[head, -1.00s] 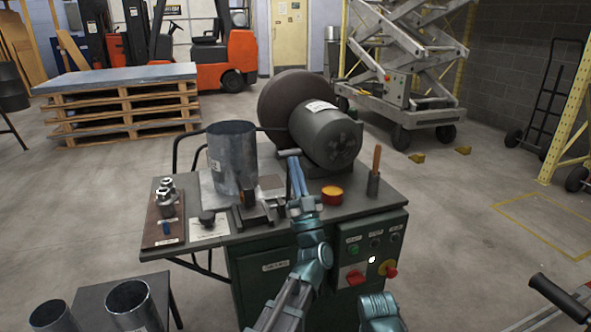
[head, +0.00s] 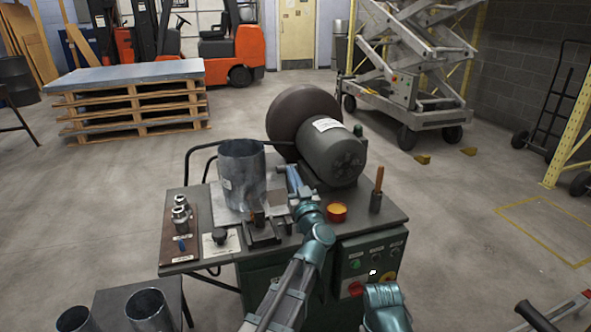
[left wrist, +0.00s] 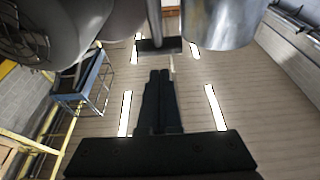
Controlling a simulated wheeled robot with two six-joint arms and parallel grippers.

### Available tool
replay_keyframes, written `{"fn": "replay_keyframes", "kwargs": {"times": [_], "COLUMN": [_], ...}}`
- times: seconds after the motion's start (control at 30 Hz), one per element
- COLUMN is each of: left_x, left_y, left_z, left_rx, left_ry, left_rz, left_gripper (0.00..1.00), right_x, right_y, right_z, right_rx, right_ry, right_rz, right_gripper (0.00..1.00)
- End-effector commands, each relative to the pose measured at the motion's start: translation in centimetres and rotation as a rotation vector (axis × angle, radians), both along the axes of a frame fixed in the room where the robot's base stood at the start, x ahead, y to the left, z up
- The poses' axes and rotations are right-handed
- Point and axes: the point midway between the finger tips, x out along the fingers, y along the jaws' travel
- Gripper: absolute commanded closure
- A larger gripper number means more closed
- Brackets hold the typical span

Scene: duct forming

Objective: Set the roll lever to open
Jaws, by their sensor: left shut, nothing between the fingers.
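The roll lever appears to be the upright rod with a dark crossbar (left wrist: 158,47) in the left wrist view. In the head view it is hard to make out behind my gripper. My left gripper (head: 291,172) is over the bench, just right of the sheet-metal cylinder (head: 242,177). In the left wrist view its dark fingers (left wrist: 160,75) are shut and empty, with the crossbar just beyond their tips. I cannot tell whether they touch it. My right gripper is not in view; only a part of my right arm shows at the bottom.
The grey motor (head: 334,153) stands close behind and right of my left gripper. A black knob (head: 219,236) sits at the left. Two metal cylinders stand on a low table (head: 105,299).

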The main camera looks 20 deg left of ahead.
Motion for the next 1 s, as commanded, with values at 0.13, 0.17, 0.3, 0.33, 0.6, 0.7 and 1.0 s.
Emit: {"fn": "replay_keyframes", "kwargs": {"times": [0.13, 0.17, 0.3, 0.33, 0.6, 0.7, 1.0], "left_x": [0.9, 1.1, 1.4, 1.5, 1.6, 1.6, 1.4], "left_y": [0.6, 0.7, 0.9, 1.0, 1.1, 1.1, 1.2], "left_z": [-0.4, -0.4, -0.5, -0.5, -0.5, -0.5, -0.3], "left_rx": [-0.008, -0.008, -0.007, -0.007, -0.006, -0.006, -0.006], "left_ry": [0.011, 0.011, 0.010, 0.010, 0.009, 0.009, 0.008], "left_rz": [0.001, 0.001, 0.000, 0.000, 0.000, 0.000, 0.000], "left_gripper": [1.00, 1.00, 1.00, 1.00, 1.00, 1.00, 1.00], "right_x": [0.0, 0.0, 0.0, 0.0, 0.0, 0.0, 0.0], "right_y": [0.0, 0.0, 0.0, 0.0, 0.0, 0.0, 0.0], "right_z": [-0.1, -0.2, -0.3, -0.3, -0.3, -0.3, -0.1], "right_rx": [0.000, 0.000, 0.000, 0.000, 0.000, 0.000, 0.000], "right_ry": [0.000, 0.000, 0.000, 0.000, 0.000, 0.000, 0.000], "right_rz": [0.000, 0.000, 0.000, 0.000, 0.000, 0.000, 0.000], "right_gripper": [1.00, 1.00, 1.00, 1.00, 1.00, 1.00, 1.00]}}
